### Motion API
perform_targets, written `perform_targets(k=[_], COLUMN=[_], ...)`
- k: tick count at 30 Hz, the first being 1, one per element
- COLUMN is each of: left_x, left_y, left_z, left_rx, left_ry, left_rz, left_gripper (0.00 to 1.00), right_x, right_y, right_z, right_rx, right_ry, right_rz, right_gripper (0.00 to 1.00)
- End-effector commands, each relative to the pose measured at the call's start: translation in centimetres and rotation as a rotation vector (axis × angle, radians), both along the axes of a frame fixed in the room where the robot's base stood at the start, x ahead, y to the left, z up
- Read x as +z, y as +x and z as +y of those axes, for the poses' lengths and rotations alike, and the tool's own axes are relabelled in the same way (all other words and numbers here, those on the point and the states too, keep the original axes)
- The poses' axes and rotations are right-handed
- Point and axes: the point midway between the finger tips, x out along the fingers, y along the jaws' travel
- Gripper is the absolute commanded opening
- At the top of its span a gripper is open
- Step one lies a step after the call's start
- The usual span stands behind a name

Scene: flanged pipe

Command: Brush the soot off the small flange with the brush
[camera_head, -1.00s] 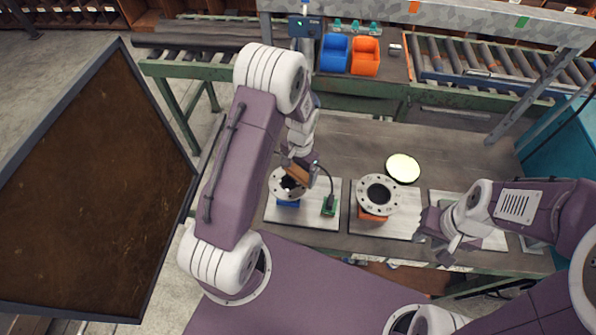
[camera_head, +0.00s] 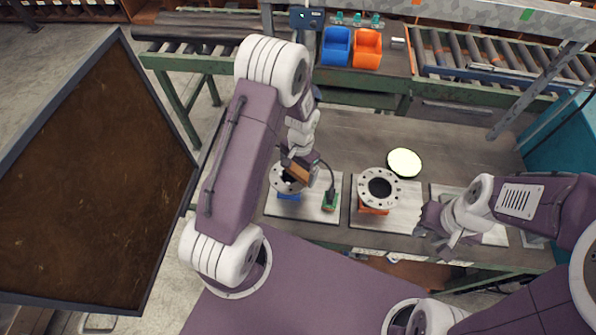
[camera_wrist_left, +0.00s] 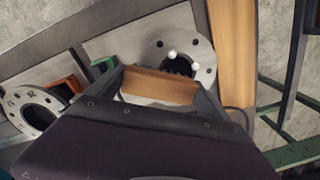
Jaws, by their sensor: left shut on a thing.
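My left gripper (camera_head: 293,160) is shut on a wooden brush (camera_head: 299,173), held over the small flange (camera_head: 278,179) at left. This grey ring with bolt holes sits on a blue support (camera_head: 289,197). In the left wrist view the brush (camera_wrist_left: 160,86) lies between the fingers and hides part of the flange (camera_wrist_left: 203,77). Dark matter shows around the ring's opening; I cannot tell soot from bristles, nor whether the brush touches. My right gripper (camera_head: 432,225) is at the right, apart from the flanges; its opening is unclear.
A larger flange (camera_head: 365,188) stands on an orange support (camera_head: 374,210) to the right. A green block (camera_head: 330,200) with a dark curved cable is between them. A pale round disc (camera_head: 404,162) lies behind. Blue (camera_head: 336,47) and orange bins (camera_head: 367,49) are at the back.

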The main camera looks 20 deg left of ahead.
Motion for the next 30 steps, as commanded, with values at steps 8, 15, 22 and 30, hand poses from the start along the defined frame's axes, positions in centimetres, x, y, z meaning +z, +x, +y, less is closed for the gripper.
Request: perform_targets(k=[8,15,22,30], left_x=[-0.1,-0.2,-0.3,-0.2], left_y=[1.5,0.3,-0.9,0.5], left_z=[0.4,0.1,-0.2,0.2], left_rx=[0.002,-0.001,0.000,0.001], left_ry=[0.000,0.000,0.000,0.000], left_rz=[0.000,0.002,0.002,0.001], left_gripper=[0.40,0.40,0.40,0.40], right_x=[0.1,0.1,0.0,0.3], right_y=[0.0,0.0,0.0,0.0], right_z=[0.0,0.0,0.0,0.0], right_rx=[0.000,0.000,0.000,0.000], right_ry=[0.000,0.000,0.000,0.000], right_rz=[0.000,0.000,0.000,0.000], right_gripper=[0.33,0.33,0.33,0.33])
